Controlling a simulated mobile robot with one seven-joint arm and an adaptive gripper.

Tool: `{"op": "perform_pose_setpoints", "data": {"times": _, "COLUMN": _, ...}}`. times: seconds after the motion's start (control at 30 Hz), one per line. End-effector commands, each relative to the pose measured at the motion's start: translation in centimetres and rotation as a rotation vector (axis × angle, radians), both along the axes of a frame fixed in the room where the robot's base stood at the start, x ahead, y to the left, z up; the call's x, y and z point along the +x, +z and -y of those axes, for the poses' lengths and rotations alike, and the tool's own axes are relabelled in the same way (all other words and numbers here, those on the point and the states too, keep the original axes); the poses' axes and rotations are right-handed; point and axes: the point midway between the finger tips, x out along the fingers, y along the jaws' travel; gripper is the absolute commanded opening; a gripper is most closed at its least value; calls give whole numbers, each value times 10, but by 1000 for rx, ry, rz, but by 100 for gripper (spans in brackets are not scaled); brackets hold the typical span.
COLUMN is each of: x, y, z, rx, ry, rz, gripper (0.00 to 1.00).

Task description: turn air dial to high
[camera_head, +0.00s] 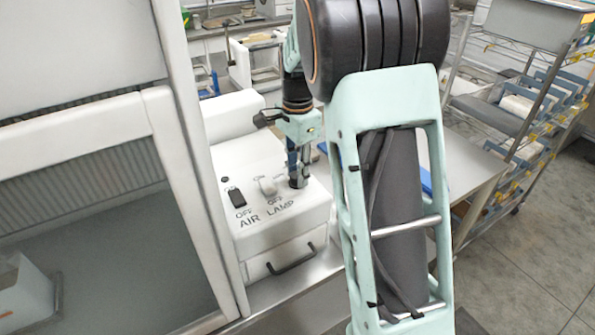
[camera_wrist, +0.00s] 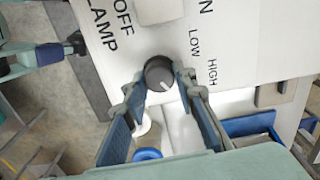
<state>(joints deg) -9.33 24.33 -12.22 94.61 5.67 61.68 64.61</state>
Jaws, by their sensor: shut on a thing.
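The air dial (camera_wrist: 159,72) is a dark round knob with a pale pointer line on the sloped top of a white control box (camera_head: 285,222). In the wrist view, the pointer line lies toward the lower right, below the printed words LOW and HIGH on the dial's right. My gripper (camera_wrist: 158,80) has one fingertip on each side of the dial and is shut on it. In the head view, my gripper (camera_head: 298,180) points down at the right part of the box top, and it largely hides the dial.
A black switch (camera_head: 237,198) and a white switch (camera_head: 267,186) stand left of the dial, with AIR, LAMP and OFF printed nearby. A glass-fronted cabinet frame (camera_head: 190,170) rises at the left. A wire rack (camera_head: 530,110) with blue bins stands at the right.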

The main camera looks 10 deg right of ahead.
Motion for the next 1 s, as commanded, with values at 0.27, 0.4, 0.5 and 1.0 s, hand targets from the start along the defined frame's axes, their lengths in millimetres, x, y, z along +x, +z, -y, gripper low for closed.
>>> {"op": "perform_pose_setpoints", "data": {"times": 0.27, "x": 1, "y": 1, "z": 0, "rx": 1, "ry": -1, "rz": 2, "gripper": 43}}
{"op": "perform_pose_setpoints", "data": {"times": 0.4, "x": 0, "y": 0, "z": 0, "rx": 0, "ry": 0, "rz": 1, "gripper": 43}}
{"op": "perform_pose_setpoints", "data": {"times": 0.5, "x": 1, "y": 4, "z": 0, "rx": 1, "ry": 0, "rz": 2, "gripper": 43}}
{"op": "perform_pose_setpoints", "data": {"times": 1.0, "x": 1, "y": 96, "z": 0, "rx": 1, "ry": 0, "rz": 6, "gripper": 43}}
